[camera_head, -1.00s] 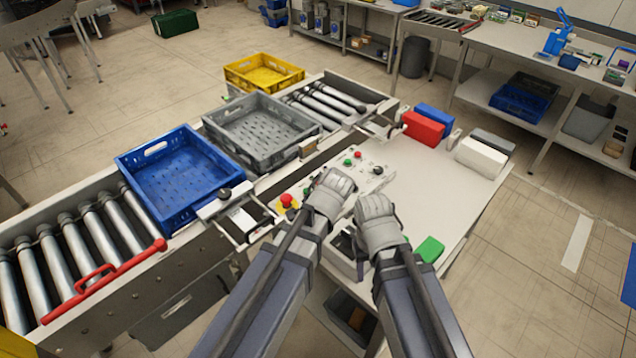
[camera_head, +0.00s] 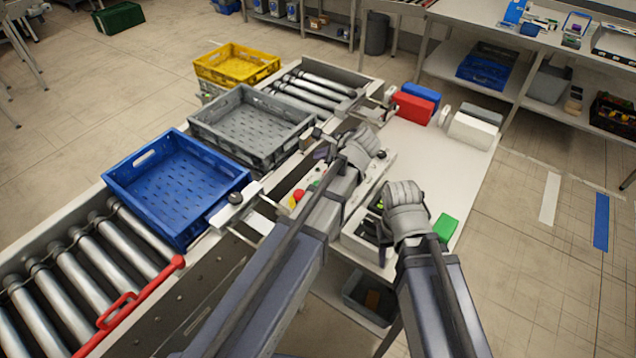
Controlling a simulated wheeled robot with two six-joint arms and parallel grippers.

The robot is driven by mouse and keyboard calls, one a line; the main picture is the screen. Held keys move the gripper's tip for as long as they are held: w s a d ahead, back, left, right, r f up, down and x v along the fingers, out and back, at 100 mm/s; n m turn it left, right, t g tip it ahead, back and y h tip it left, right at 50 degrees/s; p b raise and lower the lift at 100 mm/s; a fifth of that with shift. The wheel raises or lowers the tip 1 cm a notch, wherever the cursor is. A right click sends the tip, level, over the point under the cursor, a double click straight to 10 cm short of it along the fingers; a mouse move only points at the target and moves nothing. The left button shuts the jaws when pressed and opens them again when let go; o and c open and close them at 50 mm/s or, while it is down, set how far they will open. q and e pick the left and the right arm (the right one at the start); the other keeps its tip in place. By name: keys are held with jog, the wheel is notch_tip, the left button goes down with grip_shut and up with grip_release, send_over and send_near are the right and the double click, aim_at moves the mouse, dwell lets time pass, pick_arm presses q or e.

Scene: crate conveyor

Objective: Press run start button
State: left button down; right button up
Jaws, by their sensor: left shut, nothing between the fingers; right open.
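I cannot tell which control is the run start button; the middle of the panel is hidden. My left gripper (camera_head: 324,142) is shut and empty over the panel's far side, close to the grey crate; contact with a button cannot be made out. My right gripper (camera_head: 380,208) is open and empty over an open box.
A blue crate (camera_head: 115,184), a grey crate (camera_head: 205,130) and a yellow crate (camera_head: 210,66) stand along the roller conveyor. Red, blue and white blocks lie at the table's back, and a green block (camera_head: 445,228) at its right edge. The table's middle right is clear.

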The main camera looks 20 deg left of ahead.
pick_arm(q)
jog(key=shift+f, duration=0.1)
notch_tip(320, 180, down, 9)
jog(key=b, duration=0.8)
jog(key=shift+r+b, duration=0.2)
jog(key=shift+b, duration=0.2)
jog(key=shift+f, duration=0.15)
dwell(1.2)
jog(key=shift+f+b, duration=0.3)
jog(key=shift+b, duration=0.1)
dwell(0.4)
